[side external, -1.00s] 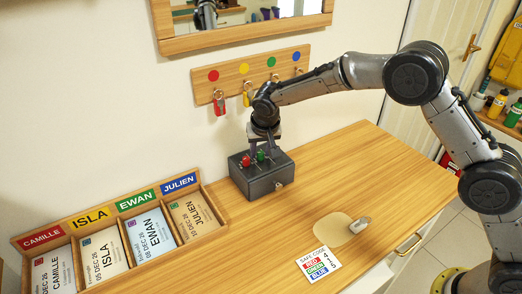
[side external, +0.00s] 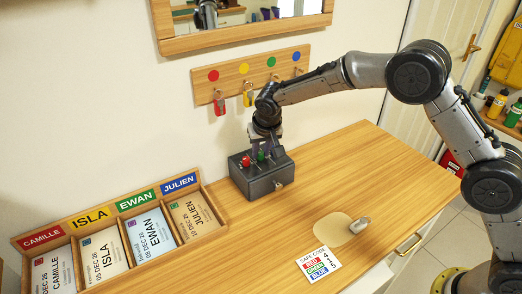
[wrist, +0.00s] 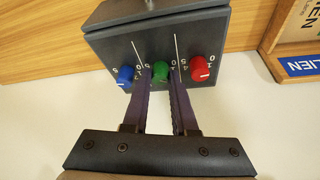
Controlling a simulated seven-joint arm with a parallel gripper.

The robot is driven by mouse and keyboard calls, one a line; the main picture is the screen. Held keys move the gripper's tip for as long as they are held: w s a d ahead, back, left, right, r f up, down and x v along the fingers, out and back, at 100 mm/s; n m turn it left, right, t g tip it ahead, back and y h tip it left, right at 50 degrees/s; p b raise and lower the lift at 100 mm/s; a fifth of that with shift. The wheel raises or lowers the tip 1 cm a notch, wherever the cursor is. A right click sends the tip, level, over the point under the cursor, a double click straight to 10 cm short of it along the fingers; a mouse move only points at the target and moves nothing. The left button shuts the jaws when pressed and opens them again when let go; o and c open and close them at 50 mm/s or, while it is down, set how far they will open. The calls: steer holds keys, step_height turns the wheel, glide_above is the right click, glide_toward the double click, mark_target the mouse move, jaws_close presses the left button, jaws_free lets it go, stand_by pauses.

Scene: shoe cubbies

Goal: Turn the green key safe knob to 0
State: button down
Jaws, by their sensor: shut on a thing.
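The key safe (side external: 262,182) is a dark grey box on the wooden counter against the wall. Its knob face carries a blue knob (wrist: 125,74), a green knob (wrist: 160,72) and a red knob (wrist: 201,69), each with white numbers around it. My gripper (wrist: 160,75) reaches down from above. Its two fingers are shut on the green knob, one on each side. The green knob (side external: 261,156) also shows between the fingers in the side view. The fingers hide part of its dial, and I cannot read its setting.
The red knob (side external: 246,161) is close beside my gripper. A code card (side external: 318,264) and a small grey object (side external: 360,225) on a beige pad lie on the counter. A named tray (side external: 120,235) stands left. A key rack (side external: 250,74) hangs behind. The counter's right side is clear.

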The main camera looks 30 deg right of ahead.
steer(key=n+y, duration=0.1)
steer(key=n, duration=0.2)
steer(key=shift+d+n, duration=0.15)
steer(key=shift+n, duration=0.15)
steer(key=shift+n+y, duration=0.8)
steer(key=shift+n, duration=0.9)
steer(key=c, duration=1)
jaws_free()
steer(key=shift+r, duration=0.1)
steer(key=v, duration=1.3)
steer(key=shift+s+d+r, duration=0.2)
steer(key=shift+d+r, duration=0.05)
steer(key=shift+r, duration=0.05)
